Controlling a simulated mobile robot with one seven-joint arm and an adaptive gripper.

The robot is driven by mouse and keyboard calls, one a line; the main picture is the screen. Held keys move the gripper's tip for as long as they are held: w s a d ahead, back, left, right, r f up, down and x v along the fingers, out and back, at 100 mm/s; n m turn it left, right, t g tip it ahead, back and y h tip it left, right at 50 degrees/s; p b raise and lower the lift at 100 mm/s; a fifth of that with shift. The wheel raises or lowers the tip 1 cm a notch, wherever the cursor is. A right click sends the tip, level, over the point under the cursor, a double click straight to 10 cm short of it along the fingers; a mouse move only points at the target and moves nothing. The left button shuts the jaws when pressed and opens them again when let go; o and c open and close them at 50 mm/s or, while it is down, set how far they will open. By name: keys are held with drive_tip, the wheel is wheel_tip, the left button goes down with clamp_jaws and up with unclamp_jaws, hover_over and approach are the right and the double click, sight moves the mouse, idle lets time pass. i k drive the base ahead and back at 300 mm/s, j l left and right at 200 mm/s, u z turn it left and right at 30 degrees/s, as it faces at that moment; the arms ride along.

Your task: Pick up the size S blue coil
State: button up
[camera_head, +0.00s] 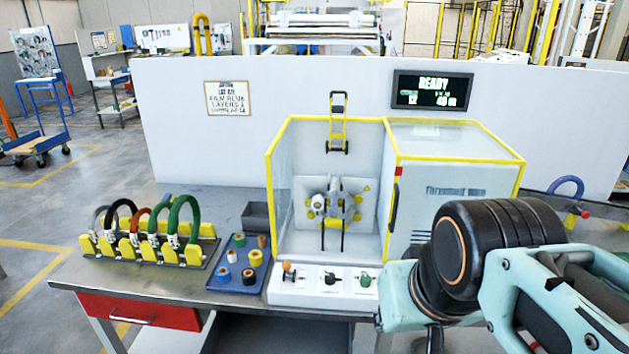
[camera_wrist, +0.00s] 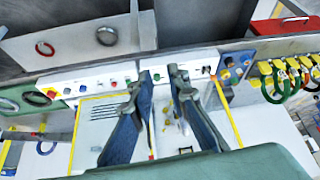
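A blue coil (camera_head: 565,187) stands at the far right, behind my arm, by a yellow and red fitting. A blue ring (camera_wrist: 46,143) also shows at the lower left of the wrist view. The left rack holds several upright coils, including a black coil (camera_head: 122,211) and a green coil (camera_head: 182,212). A sliver of blue shows among them, but I cannot tell its shape. No size marks are readable. My gripper (camera_wrist: 158,78) is open and empty, its fingers apart above the machine area. In the head view my arm hides the right part of the bench.
The wrapping machine (camera_head: 455,160) with yellow-edged clear walls stands mid-bench. A control panel (camera_head: 322,286) lies in front, and a blue tray (camera_head: 218,281) of small rolls to its left. The wrist view shows loose rings, including a red one (camera_wrist: 106,36), at upper left.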

sight(335, 179)
drive_tip(key=k+u, duration=0.1)
drive_tip(key=k, duration=0.5)
drive_tip(key=u, duration=1.05)
drive_tip(key=i+l, duration=0.1)
drive_tip(key=l, duration=0.25)
drive_tip(key=i+l, duration=0.15)
drive_tip(key=l, duration=0.25)
drive_tip(key=i+l, duration=0.1)
drive_tip(key=l, duration=0.25)
drive_tip(key=i+l, duration=0.15)
drive_tip(key=l, duration=0.25)
drive_tip(key=i+l, duration=0.1)
drive_tip(key=l, duration=0.25)
drive_tip(key=i+l+u, duration=0.1)
drive_tip(key=l, duration=0.25)
drive_tip(key=l+u, duration=0.1)
drive_tip(key=l, duration=0.35)
drive_tip(key=i+l+z, duration=0.15)
